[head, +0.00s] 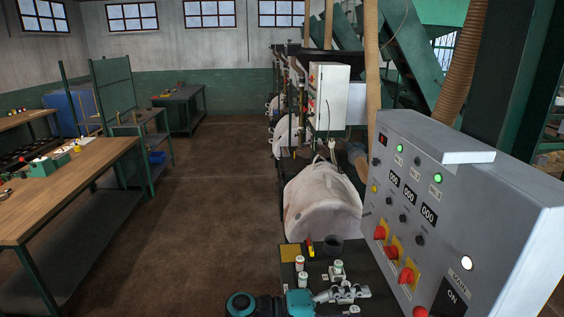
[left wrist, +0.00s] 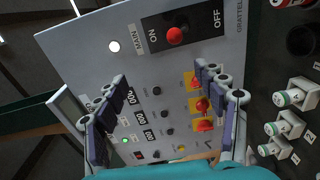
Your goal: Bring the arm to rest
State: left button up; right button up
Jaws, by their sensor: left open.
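My left gripper (head: 345,293) is at the bottom of the head view, above a dark bench and left of the grey control panel (head: 480,205). In the left wrist view its fingers (left wrist: 160,78) are spread apart with nothing between them. The panel (left wrist: 75,50) lies beyond them, with red knobs on yellow plates (left wrist: 193,80) and a red main switch (left wrist: 175,36) on a black ON/OFF plate. I cannot tell the exact gap between the fingers and the panel. My right gripper is in neither view.
A white bulk bag (head: 320,203) hangs behind the dark bench (head: 285,287). A wooden table (head: 75,185) is at left. The floor (head: 215,215) between is clear.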

pick_arm(q)
jog(key=s+a+f+t+y+b, duration=0.1)
jog(key=a+f+y, duration=0.4)
jog(key=a, duration=0.6)
jog(key=s+a+f+t+y+b, duration=0.2)
jog(key=s+a+f+y+b, duration=0.2)
jog(key=a+f, duration=0.4)
jog(key=s+a+f+t+y+b, duration=0.2)
jog(key=a+f+y, duration=0.5)
jog(key=a, duration=0.7)
jog(key=shift+s+a+m+y+b, duration=0.25)
jog(key=shift+s+y+b, duration=0.5)
jog(key=shift+b, duration=0.5)
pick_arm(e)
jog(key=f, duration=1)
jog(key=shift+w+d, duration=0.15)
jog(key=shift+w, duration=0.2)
